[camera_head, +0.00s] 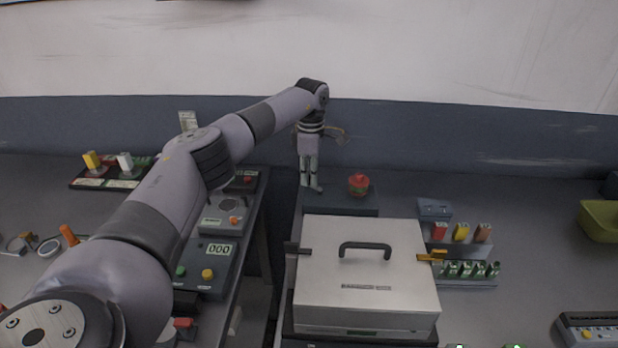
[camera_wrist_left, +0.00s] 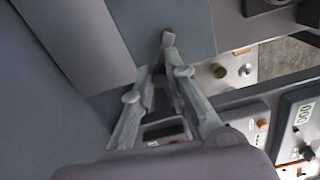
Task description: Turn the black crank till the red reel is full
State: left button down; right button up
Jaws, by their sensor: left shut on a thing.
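The red reel (camera_head: 359,184), red with some green, sits on a dark block (camera_head: 345,202) behind the silver case. My left gripper (camera_head: 313,188) points down at the left end of this block, to the left of the reel and apart from it. In the left wrist view its fingers (camera_wrist_left: 166,48) come together on a small dark grip, which I take to be the black crank (camera_wrist_left: 168,37). The rest of the crank is hidden or too small to make out. My right gripper is not in view.
A silver case (camera_head: 390,268) with a black handle stands right in front of the block. A control box with a 000 display (camera_head: 218,250) stands at the left, across a gap between tables. A green bin (camera_head: 600,222) is at the far right.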

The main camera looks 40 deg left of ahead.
pick_arm(q)
jog(key=m, duration=0.2)
jog(key=w+m, duration=0.1)
jog(key=m, duration=0.2)
jog(key=shift+w+d+m+b, duration=0.25)
jog(key=shift+m+b, duration=0.05)
jog(key=shift+b, duration=0.1)
jog(key=m, duration=0.3)
jog(key=w+d+m, duration=0.1)
jog(key=m, duration=0.1)
jog(key=shift+b, duration=0.3)
jog(key=m, duration=0.2)
jog(key=d+m, duration=0.1)
jog(key=m, duration=0.2)
jog(key=shift+w+d+m, duration=0.25)
jog(key=shift+m, duration=0.15)
jog(key=m, duration=0.2)
jog(key=d+m, duration=0.1)
jog(key=m, duration=0.1)
jog(key=shift+s+d+m, duration=0.1)
jog(key=shift+m, duration=0.3)
jog(key=c, duration=1.6)
grip_release()
jog(key=shift+d, duration=0.1)
jog(key=shift+o, duration=0.2)
